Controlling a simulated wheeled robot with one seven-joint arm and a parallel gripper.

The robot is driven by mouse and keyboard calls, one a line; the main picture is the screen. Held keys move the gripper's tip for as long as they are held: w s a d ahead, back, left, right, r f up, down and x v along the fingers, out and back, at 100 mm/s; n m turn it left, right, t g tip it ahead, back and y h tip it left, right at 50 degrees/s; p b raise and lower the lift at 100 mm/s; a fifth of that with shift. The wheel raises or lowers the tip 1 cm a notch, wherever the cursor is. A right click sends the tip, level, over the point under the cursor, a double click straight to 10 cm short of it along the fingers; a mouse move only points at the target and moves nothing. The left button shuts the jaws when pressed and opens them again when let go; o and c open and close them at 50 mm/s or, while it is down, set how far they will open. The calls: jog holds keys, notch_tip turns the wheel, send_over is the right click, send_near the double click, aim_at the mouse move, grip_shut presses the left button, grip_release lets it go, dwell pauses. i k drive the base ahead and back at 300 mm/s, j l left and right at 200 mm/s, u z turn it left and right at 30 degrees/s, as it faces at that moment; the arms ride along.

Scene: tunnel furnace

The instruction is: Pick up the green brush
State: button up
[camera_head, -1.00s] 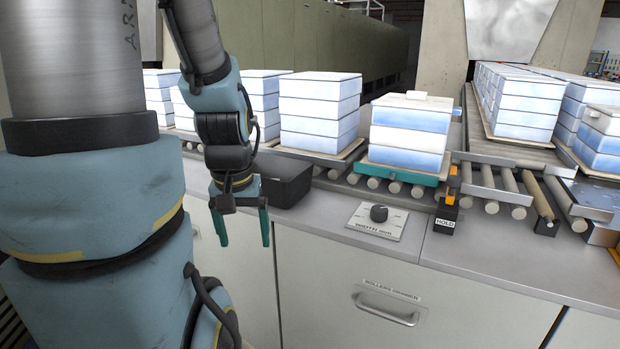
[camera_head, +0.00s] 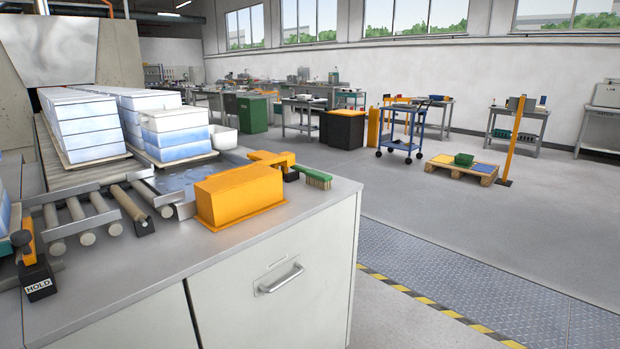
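The green brush (camera_head: 313,176) lies on the grey counter (camera_head: 341,198) near its far right corner. Its green handle points to the left, and its bristles are on the right part. An orange block-like bin (camera_head: 240,195) stands just left of it, nearer to me. A smaller orange piece (camera_head: 271,160) lies behind the bin and close to the brush's handle end. My gripper does not show in the current view.
Stacked white and blue boxes (camera_head: 175,134) stand at the left beyond metal rollers (camera_head: 133,203). A HOLD switch (camera_head: 36,277) sits at the counter's left. Open floor (camera_head: 480,225) lies right of the counter, with a blue cart (camera_head: 403,130) and pallet (camera_head: 461,170) farther off.

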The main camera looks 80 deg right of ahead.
aim_at(320, 180)
jog(key=z, duration=0.9)
jog(key=l+z, duration=0.1)
jog(key=z, duration=2.15)
jog(key=i+z, duration=0.1)
jog(key=z, duration=0.4)
jog(key=i+z, duration=0.15)
jog(key=i, duration=3.65)
jog(key=i+u, duration=0.25)
jog(key=u, duration=0.15)
jog(key=i+l+u, duration=0.2)
jog(key=u, duration=0.25)
jog(key=i+l+u, duration=0.2)
jog(key=u, duration=0.2)
